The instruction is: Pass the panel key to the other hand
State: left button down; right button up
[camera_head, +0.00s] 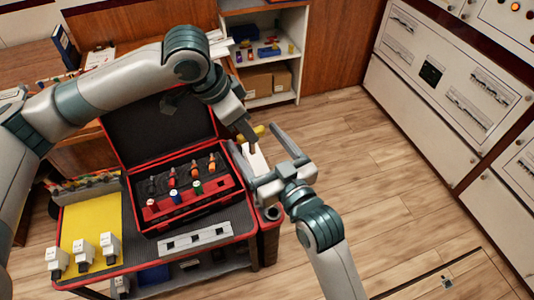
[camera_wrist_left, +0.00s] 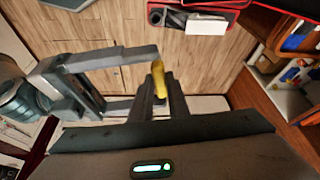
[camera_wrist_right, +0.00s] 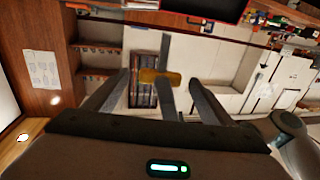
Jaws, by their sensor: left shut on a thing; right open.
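The panel key is a small yellow piece (camera_head: 260,131) held at the tips of my left gripper (camera_head: 249,139), above the floor to the right of the cart. In the left wrist view the yellow key (camera_wrist_left: 159,82) sits between the closed jaws (camera_wrist_left: 161,92). My right gripper (camera_head: 262,150) is open, with its fingers spread around the space at the left gripper's tips. In the right wrist view the key (camera_wrist_right: 158,76) lies crosswise between the open right fingers. I cannot tell whether either right finger touches it.
An open black toolbox (camera_head: 186,222) with red trim holds several coloured tools on the cart. A yellow mat (camera_head: 88,222) with white blocks lies beside it. Shelves (camera_head: 292,48) stand at the back, cream panel cabinets (camera_head: 450,85) on the right.

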jog(key=shift+x, duration=1.45)
jog(key=shift+c, duration=0.7)
jog(key=c, duration=1)
pick_arm(q)
jog(key=c, duration=1.6)
grip_release()
jog(key=v, duration=1.2)
